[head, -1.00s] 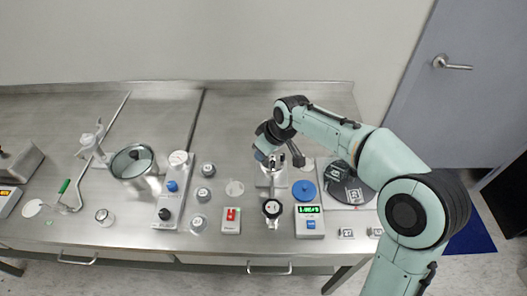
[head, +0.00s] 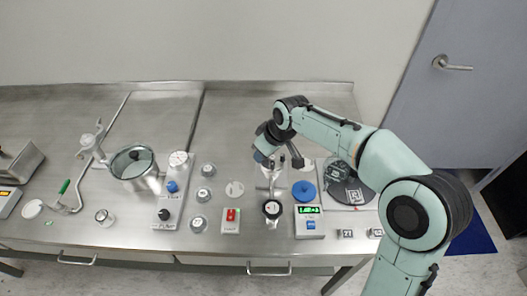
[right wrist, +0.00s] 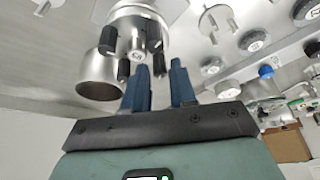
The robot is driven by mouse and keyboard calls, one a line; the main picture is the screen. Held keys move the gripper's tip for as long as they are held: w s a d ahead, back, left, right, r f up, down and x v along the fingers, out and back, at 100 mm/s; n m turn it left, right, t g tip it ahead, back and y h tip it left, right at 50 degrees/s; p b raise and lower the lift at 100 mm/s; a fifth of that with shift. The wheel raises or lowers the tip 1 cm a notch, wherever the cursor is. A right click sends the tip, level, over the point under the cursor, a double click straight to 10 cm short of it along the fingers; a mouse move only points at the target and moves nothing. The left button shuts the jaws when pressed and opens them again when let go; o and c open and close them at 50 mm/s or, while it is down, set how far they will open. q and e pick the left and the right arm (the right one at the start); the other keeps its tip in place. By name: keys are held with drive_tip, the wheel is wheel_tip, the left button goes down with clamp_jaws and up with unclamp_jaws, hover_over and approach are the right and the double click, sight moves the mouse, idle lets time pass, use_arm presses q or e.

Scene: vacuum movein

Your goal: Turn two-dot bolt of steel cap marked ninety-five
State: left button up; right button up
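In the right wrist view a steel cap (right wrist: 137,18) with several black bolts around its rim hangs at the top, above my fingers. One black bolt (right wrist: 154,42) points toward the gap between my blue fingertips. In the head view my right gripper (head: 268,162) is over a steel fixture (head: 270,187), partly hidden by my wrist. My left gripper is not in view.
A hollow steel cylinder (right wrist: 100,78) is just left of the bolts. On the bench are a pot (head: 133,168), a red switch box (head: 231,220), a green-display box (head: 308,222) and several round knobs left of the fixture. Bare steel lies behind them.

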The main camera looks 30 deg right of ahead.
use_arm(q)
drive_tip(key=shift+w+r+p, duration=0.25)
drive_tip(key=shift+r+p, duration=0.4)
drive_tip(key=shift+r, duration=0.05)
use_arm(e)
drive_tip(key=v, duration=1.3)
drive_tip(key=shift+d, duration=0.15)
drive_tip(key=w+d+n+g+y+p, duration=0.35)
drive_tip(key=n+p, duration=0.35)
drive_tip(key=n, duration=0.5)
drive_tip(key=x, duration=0.8)
drive_tip(key=b+x, duration=0.1)
drive_tip(key=x, duration=0.3)
drive_tip(key=shift+w+d+f, duration=0.1)
drive_tip(key=shift+w+d, duration=0.15)
drive_tip(key=shift+w, duration=0.1)
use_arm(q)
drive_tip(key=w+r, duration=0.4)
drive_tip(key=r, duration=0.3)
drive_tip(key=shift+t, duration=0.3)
use_arm(e)
drive_tip(key=shift+w+a+f, duration=0.1)
drive_tip(key=shift+a+f, duration=0.1)
drive_tip(key=shift+f, duration=0.35)
clamp_jaws()
